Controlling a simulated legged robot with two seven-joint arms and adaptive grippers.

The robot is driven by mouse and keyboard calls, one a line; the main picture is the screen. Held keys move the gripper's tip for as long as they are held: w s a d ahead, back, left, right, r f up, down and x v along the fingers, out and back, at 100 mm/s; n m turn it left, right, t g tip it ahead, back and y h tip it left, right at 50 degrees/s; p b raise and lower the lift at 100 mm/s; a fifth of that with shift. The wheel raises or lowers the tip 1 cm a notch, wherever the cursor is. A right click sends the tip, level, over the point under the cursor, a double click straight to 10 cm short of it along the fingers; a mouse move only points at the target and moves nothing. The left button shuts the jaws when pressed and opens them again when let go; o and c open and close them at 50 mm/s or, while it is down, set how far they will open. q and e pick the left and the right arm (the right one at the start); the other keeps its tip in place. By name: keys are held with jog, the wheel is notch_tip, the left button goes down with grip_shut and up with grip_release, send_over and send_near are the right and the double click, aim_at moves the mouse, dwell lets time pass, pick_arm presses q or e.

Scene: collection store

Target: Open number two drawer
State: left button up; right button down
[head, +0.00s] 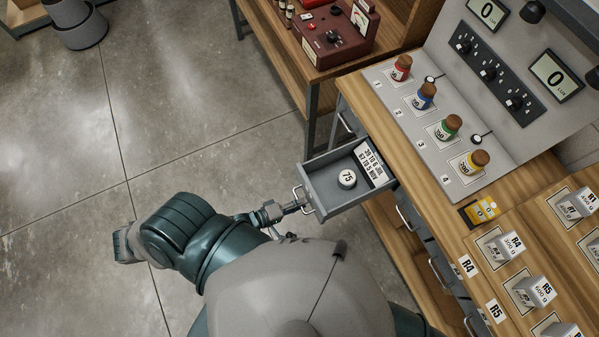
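A grey drawer (335,204) stands pulled out from the wooden bench, second in the row counted from the far end. Inside it lie a round white piece marked 75 (347,178) and a white printed card (371,162). My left gripper (299,204) is at the drawer's metal handle (297,192) and looks shut on it, though the fingers are small here. Another closed drawer's handle (347,123) shows beyond the open one, and more closed drawers with handles (404,218) show on the near side. My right gripper is not in view.
The bench top (437,208) carries several capped bottles on a grey panel (474,181), a yellow device (481,211) and labelled white blocks (504,246). A dark red instrument case (335,38) stands on a shelf unit behind.

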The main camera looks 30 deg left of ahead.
pick_arm(q)
jog(key=shift+w+r, duration=0.15)
jog(key=v, duration=1.2)
jog(key=shift+f, duration=0.25)
